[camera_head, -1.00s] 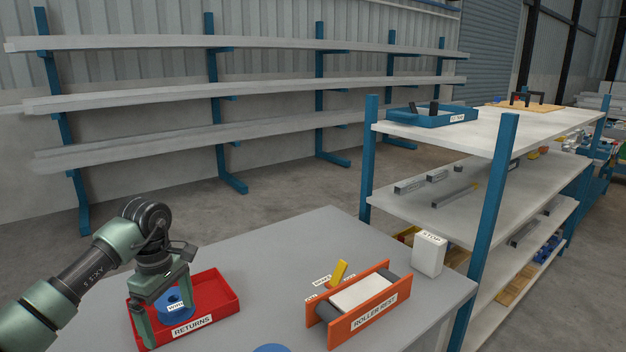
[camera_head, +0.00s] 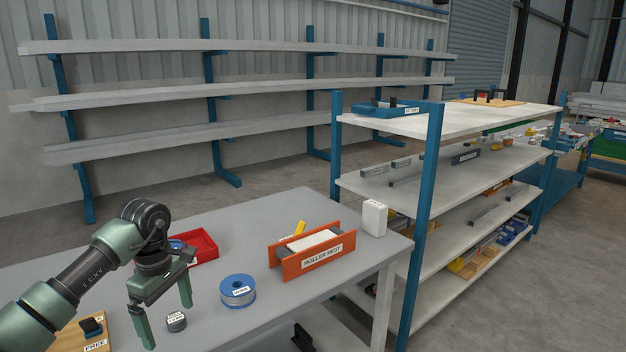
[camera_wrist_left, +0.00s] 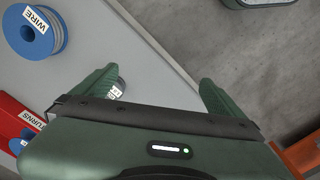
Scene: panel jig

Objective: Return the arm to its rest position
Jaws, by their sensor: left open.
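My left gripper (camera_head: 168,318) is open and empty above the front part of the grey table (camera_head: 290,212). Its two green fingers point down and stand well apart; they also show in the left wrist view (camera_wrist_left: 160,88). A small dark labelled cylinder (camera_head: 176,322) stands on the table near the fingers, and part of it shows beside one finger in the left wrist view (camera_wrist_left: 118,86). My right gripper is in neither view.
A blue wire spool (camera_head: 238,291) and the orange roller rest (camera_head: 310,258) stand on the table. The red returns tray (camera_head: 205,247) is partly hidden behind my arm. A wooden board (camera_head: 72,337) lies at front left. A shelf unit (camera_head: 425,190) stands at right.

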